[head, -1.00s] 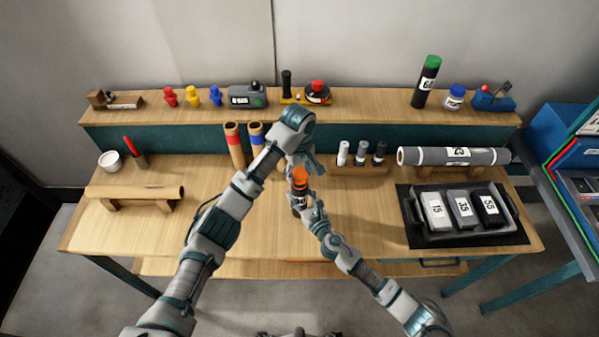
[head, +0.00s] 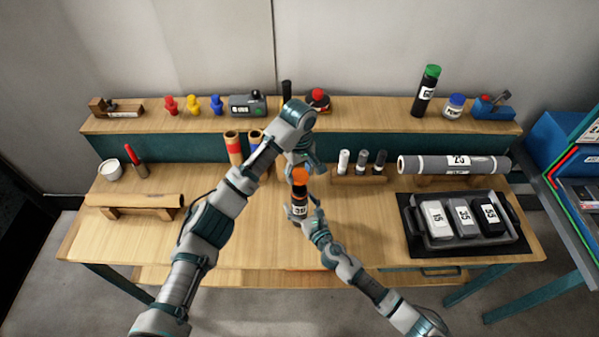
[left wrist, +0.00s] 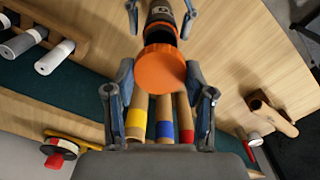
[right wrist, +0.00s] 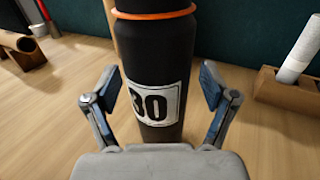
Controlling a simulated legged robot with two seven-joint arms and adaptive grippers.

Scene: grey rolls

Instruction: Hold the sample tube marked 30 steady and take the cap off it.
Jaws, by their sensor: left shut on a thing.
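The black sample tube marked 30 (head: 299,211) is upright over the middle of the table; its label faces the right wrist camera (right wrist: 155,102). An orange band circles its upper part. The orange cap (head: 300,175) is at the tube's top, and in the left wrist view (left wrist: 160,69) it covers part of the tube. I cannot tell whether it is loose. My left gripper (left wrist: 160,75) comes from above and is shut on the cap. My right gripper (right wrist: 160,88) is open, its fingers apart on either side of the tube with visible gaps. The tube's foot is hidden there.
Cardboard rolls with coloured bands (head: 233,150) stand behind the left arm. A wooden rack (head: 360,178) with small vials is right of the tube. A large grey roll (head: 430,164) and a tray (head: 415,235) of numbered boxes lie farther right. The table's front left is clear.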

